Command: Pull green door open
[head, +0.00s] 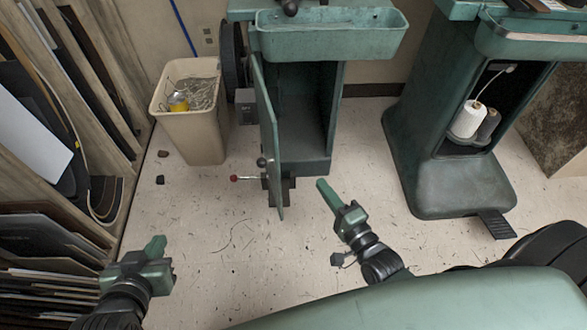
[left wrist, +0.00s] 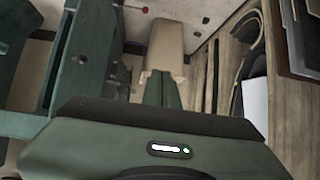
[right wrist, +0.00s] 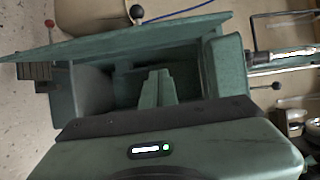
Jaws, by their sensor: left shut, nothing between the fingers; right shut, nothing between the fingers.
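The green door (head: 268,125) of the middle machine's cabinet stands swung out, seen nearly edge-on in the head view. Its black knob (head: 262,162) is on the outer face. The cabinet (head: 303,115) behind it is open and looks empty. In the right wrist view the door (right wrist: 120,42) is a long panel across the top, with the knob (right wrist: 137,12) beyond it. My right gripper (head: 325,189) is shut and empty, right of the door and apart from it, on its inner side. My left gripper (head: 154,246) is shut and empty, at lower left, well away from the door.
A beige bin (head: 192,125) with scraps stands left of the door. A red-tipped lever (head: 236,178) sticks out low by the door. Racks of sheets (head: 50,240) line the left side. A second green machine (head: 440,185) stands to the right. The floor in front is clear.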

